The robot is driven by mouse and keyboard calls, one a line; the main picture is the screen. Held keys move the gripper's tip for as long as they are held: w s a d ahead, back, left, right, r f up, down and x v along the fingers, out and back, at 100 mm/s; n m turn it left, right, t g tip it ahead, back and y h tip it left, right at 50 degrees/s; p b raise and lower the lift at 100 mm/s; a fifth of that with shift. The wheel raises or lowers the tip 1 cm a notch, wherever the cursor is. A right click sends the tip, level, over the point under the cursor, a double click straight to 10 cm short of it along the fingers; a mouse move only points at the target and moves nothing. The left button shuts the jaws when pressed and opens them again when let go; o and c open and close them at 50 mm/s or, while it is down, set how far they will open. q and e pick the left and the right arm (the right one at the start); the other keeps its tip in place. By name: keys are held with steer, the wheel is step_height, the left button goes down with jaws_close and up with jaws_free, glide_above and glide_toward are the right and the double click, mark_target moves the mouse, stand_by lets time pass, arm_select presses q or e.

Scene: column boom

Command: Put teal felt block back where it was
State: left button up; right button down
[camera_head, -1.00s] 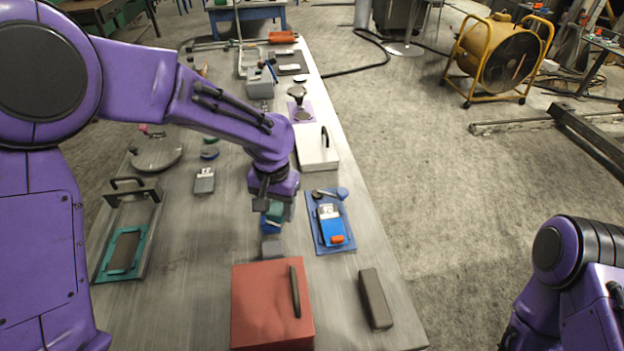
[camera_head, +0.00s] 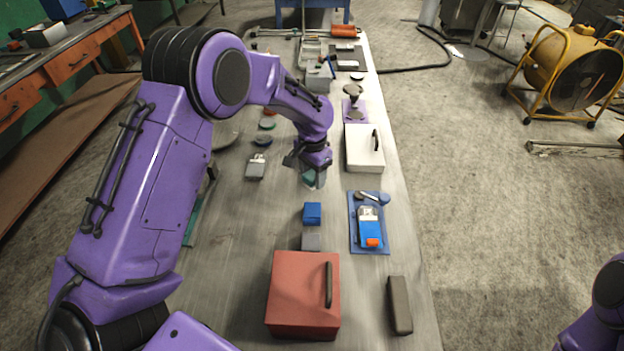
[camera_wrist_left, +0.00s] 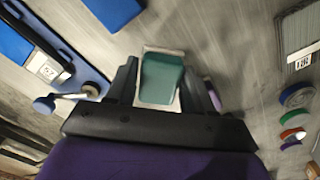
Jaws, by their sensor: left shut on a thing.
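The teal felt block (camera_wrist_left: 161,80) is between the two fingers of my left gripper in the left wrist view. In the head view my left gripper (camera_head: 312,180) is shut on the block, whose teal side (camera_head: 310,179) shows just below the fingers. The gripper is over the grey table, beyond a blue block (camera_head: 312,213) and left of the white lidded box. The blue block also shows at the top of the left wrist view (camera_wrist_left: 113,10). Only part of my right arm shows at the lower right of the head view; its gripper is out of view.
A grey block (camera_head: 311,242) and a red box (camera_head: 303,295) stand nearer. A blue mat (camera_head: 382,244) holds a labelled item. A white box (camera_head: 364,148) stands right of the gripper, a grey labelled thing (camera_head: 255,168) left. Bare table lies between them.

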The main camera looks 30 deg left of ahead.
mark_target(313, 181)
arm_select(q)
steer(key=f, duration=0.1)
steer(key=f+p, duration=0.1)
steer(key=f, duration=0.1)
steer(key=shift+w+a+f+p, duration=0.15)
steer(key=shift+w+f+p, duration=0.2)
steer(key=shift+p, duration=0.05)
steer(key=shift+s+f, duration=0.1)
steer(key=shift+f, duration=0.15)
steer(key=o, duration=1)
steer(key=shift+r, duration=0.1)
step_height(313, 181, up, 11)
steer(key=b, duration=0.3)
steer(key=shift+r, duration=0.6)
